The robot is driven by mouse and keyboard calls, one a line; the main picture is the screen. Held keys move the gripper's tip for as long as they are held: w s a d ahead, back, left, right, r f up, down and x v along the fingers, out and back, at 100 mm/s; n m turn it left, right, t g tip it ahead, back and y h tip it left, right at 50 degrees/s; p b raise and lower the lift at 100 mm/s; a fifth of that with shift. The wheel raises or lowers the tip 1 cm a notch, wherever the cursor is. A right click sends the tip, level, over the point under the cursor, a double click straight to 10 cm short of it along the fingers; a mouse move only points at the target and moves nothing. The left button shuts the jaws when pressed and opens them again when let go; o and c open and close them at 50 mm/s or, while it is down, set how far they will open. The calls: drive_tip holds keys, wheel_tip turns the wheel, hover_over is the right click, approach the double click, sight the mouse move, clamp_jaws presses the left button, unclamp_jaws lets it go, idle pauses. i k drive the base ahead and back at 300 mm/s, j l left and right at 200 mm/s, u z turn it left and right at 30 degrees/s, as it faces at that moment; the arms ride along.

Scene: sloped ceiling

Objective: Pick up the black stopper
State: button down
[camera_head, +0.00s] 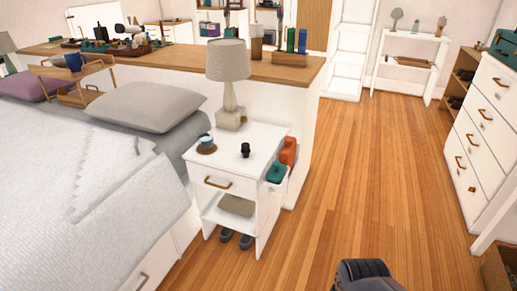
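A small black stopper (245,150) stands upright on top of the white nightstand (262,137), right of a small cup or jar (206,144). It is apart from the cup and from the table lamp (230,85) behind it. A dark rounded part of my arm shows at the bottom edge, right of centre, well in front of the nightstand. My gripper's fingers are not visible.
The bed (90,190) adjoins the nightstand on the left. Orange (289,151) and teal (276,172) items sit at its right side. A white drawer chest (482,140) stands far right. The wooden floor (370,180) between is clear.

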sight(246, 150)
drive_tip(key=i+j+z, duration=0.1)
drive_tip(key=i+j, duration=0.55)
drive_tip(key=i, duration=0.15)
drive_tip(key=i+j, duration=0.65)
drive_tip(key=i+z, duration=0.05)
drive_tip(key=i, duration=0.05)
